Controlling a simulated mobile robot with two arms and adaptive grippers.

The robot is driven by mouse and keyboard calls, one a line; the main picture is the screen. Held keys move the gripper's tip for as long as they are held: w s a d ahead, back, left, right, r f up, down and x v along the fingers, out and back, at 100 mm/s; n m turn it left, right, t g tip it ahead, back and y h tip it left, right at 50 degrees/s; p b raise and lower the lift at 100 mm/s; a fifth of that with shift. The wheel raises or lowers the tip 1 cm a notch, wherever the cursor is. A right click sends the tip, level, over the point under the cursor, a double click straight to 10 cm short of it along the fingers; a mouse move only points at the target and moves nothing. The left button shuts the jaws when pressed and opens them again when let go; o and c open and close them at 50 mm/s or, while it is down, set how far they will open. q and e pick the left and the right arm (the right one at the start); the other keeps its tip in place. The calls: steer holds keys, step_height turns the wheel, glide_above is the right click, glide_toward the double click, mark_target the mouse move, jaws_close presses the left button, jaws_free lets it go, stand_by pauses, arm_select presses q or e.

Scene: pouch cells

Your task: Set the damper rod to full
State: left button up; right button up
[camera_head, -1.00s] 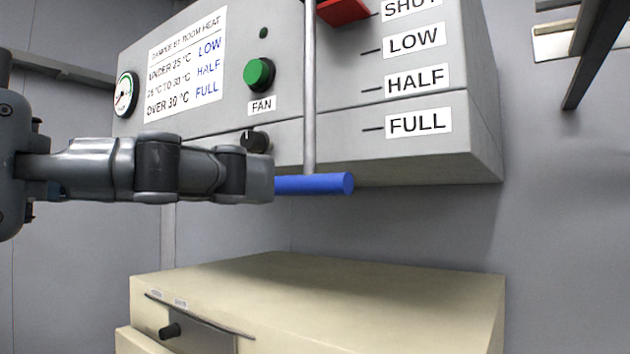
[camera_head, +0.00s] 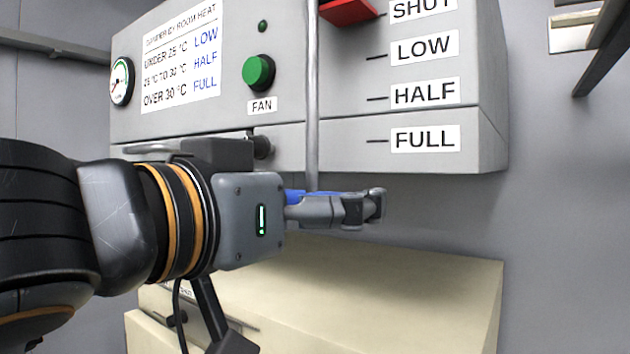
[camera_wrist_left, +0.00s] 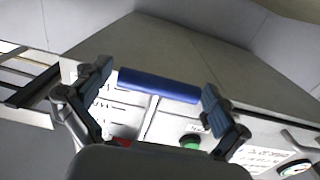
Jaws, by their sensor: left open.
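The damper rod (camera_head: 312,100) hangs vertically down the front of the grey control box. Its red pointer (camera_head: 346,11) is at the top of the scale, by the SHUT label (camera_head: 421,9). The FULL label (camera_head: 424,139) is lowest. The blue handle (camera_head: 296,194) at the rod's bottom end is mostly hidden behind my left gripper (camera_head: 372,206) in the head view. In the left wrist view the blue handle (camera_wrist_left: 160,86) lies crosswise between the open fingers of my left gripper (camera_wrist_left: 158,98). I cannot tell whether they touch it. My right gripper is not in view.
The box carries a green fan button (camera_head: 258,72), a black knob (camera_head: 263,145), a gauge (camera_head: 121,81) and a damper chart (camera_head: 180,58). A cream cabinet (camera_head: 400,290) stands below. A shelf bracket (camera_head: 605,45) is at the upper right.

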arm_select(q)
steer(key=shift+w+d, duration=0.15)
steer(key=shift+c, duration=0.4)
steer(key=c, duration=1.6)
step_height(320, 180, down, 13)
steer(key=b, duration=1.1)
steer(key=shift+r+b, duration=0.2)
steer(key=shift+b, duration=0.1)
steer(key=shift+c, duration=0.2)
steer(key=o, duration=1.7)
steer(key=shift+r, duration=0.1)
